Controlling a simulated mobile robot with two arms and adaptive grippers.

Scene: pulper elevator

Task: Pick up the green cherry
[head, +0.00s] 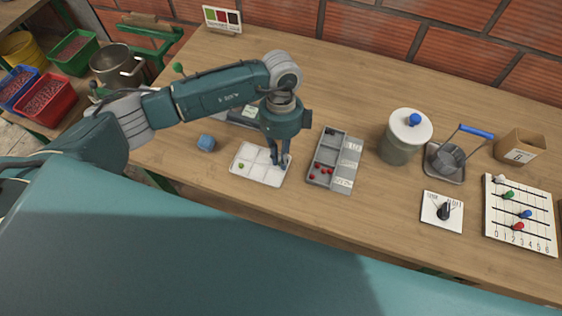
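The green cherry (241,166) is a small yellow-green ball in the left part of a white compartmented tray (262,178) on the wooden table. My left gripper (282,164) points down over the right part of this tray, to the right of the green cherry and apart from it. Its fingers look close together, but whether they are open or shut is too small to tell. No cherry shows between them. My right gripper is not in view.
Right of the tray stands a grey sorting box (347,172) with several red cherries. Further right are a lidded jar (404,138), a blue-handled device (447,160), a dial plate (442,212) and a slider board (520,218).

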